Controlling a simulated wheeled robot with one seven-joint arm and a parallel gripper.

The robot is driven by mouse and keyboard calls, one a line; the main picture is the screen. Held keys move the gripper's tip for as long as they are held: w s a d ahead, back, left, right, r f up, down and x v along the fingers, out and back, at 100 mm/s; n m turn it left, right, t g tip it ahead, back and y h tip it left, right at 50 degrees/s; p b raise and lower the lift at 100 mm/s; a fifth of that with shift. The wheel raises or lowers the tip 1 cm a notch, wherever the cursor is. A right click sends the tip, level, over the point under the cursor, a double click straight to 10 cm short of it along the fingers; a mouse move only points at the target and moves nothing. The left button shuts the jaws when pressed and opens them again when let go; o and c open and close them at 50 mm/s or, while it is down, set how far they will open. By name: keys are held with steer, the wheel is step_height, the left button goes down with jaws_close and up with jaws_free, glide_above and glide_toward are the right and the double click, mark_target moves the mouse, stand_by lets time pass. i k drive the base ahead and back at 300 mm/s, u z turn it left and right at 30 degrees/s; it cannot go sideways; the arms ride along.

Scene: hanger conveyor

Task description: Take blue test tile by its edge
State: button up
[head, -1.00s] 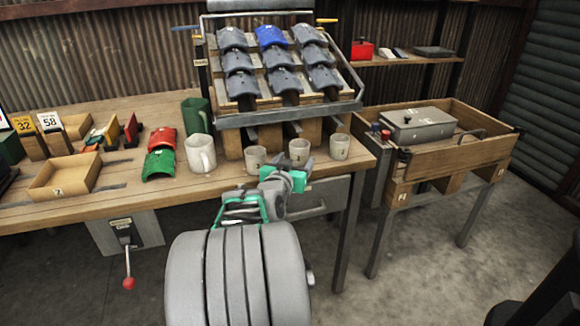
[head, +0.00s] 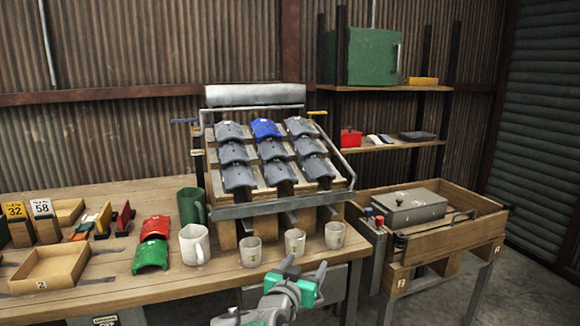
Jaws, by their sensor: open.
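The blue test tile (head: 265,130) is a curved tile in the top row, middle column, of a sloped rack (head: 286,206) on the workbench. Grey tiles lie on both sides of it and below it. My gripper (head: 306,272) is at the bottom of the head view, in front of the bench edge and well below and nearer than the blue tile. Its fingers are apart and nothing shows between them. The far edge of the blue tile is hard to make out.
A red tile (head: 155,229) and a green tile (head: 150,255) lie further left. A wooden cart (head: 450,240) stands at right.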

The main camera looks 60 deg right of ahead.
mark_target(260, 128)
steer(key=z, duration=1.7)
